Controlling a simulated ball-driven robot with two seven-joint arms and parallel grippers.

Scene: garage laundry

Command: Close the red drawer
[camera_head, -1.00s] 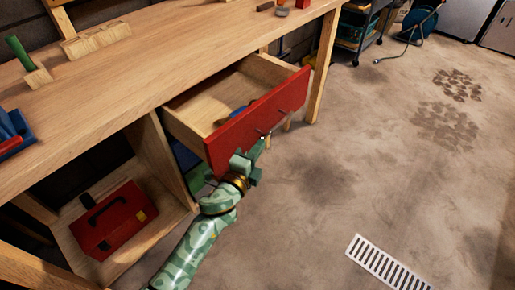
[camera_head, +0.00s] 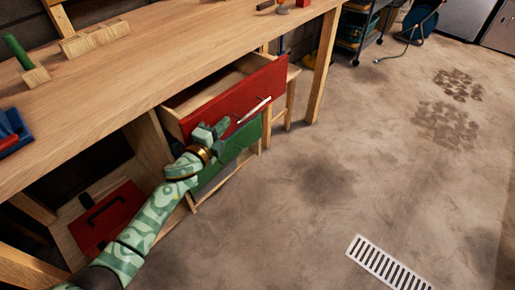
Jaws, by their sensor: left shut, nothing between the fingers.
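The red drawer (camera_head: 245,92) is in the workbench, below the tabletop, and stands partly open. A strip of its wooden inside shows behind the red front. A light bar handle (camera_head: 254,110) runs along the front. My left gripper (camera_head: 217,131) is shut and empty at the lower left part of the red front, close against it. Whether it touches the front I cannot tell for sure. My right gripper is not in view.
A green drawer front (camera_head: 238,142) is below the red one. A red toolbox (camera_head: 103,218) sits on the lower shelf at left, partly behind my arm. The wooden tabletop (camera_head: 150,75) overhangs the drawer. The floor at right is clear, with a vent grate (camera_head: 388,265).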

